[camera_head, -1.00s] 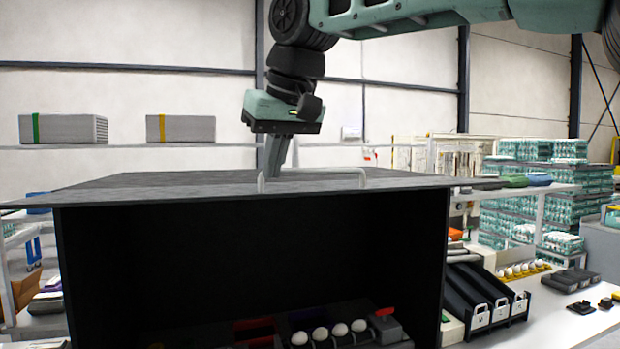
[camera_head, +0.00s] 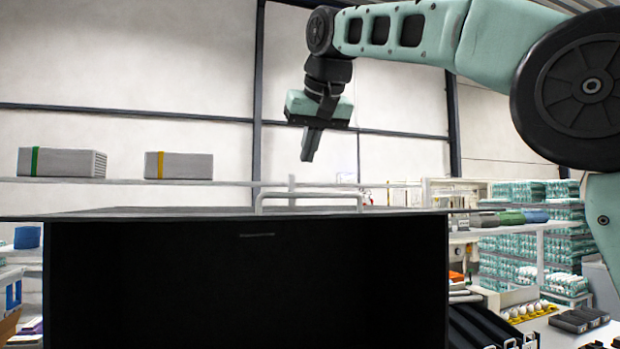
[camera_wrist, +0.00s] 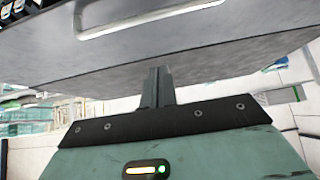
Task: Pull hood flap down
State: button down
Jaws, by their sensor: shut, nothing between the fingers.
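The hood is a large dark box with an open black front. Its grey flap (camera_head: 180,213) lies raised and nearly level across the top, with a pale bar handle (camera_head: 310,196) near its front edge. My gripper (camera_head: 309,150) is above the flap and handle, apart from both, with its fingers together and empty. In the wrist view the flap (camera_wrist: 180,65) fills the upper part, and the handle (camera_wrist: 150,18) shows at the top edge. The closed fingers (camera_wrist: 158,85) point toward the flap's surface there.
A shelf behind holds two grey boxes with a green band (camera_head: 62,162) and a yellow band (camera_head: 178,165). To the right are stacked egg trays (camera_head: 530,195) and a bench with eggs in a yellow tray (camera_head: 525,311). The air above the flap is free.

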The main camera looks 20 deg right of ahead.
aim_at(310, 194)
jog(key=x, duration=0.3)
jog(key=shift+s+f, duration=0.2)
jog(key=shift+s, duration=0.05)
jog(key=shift+s+f, duration=1)
jog(key=shift+f, duration=0.35)
jog(key=shift+f+b, duration=0.1)
jog(key=shift+b, duration=0.3)
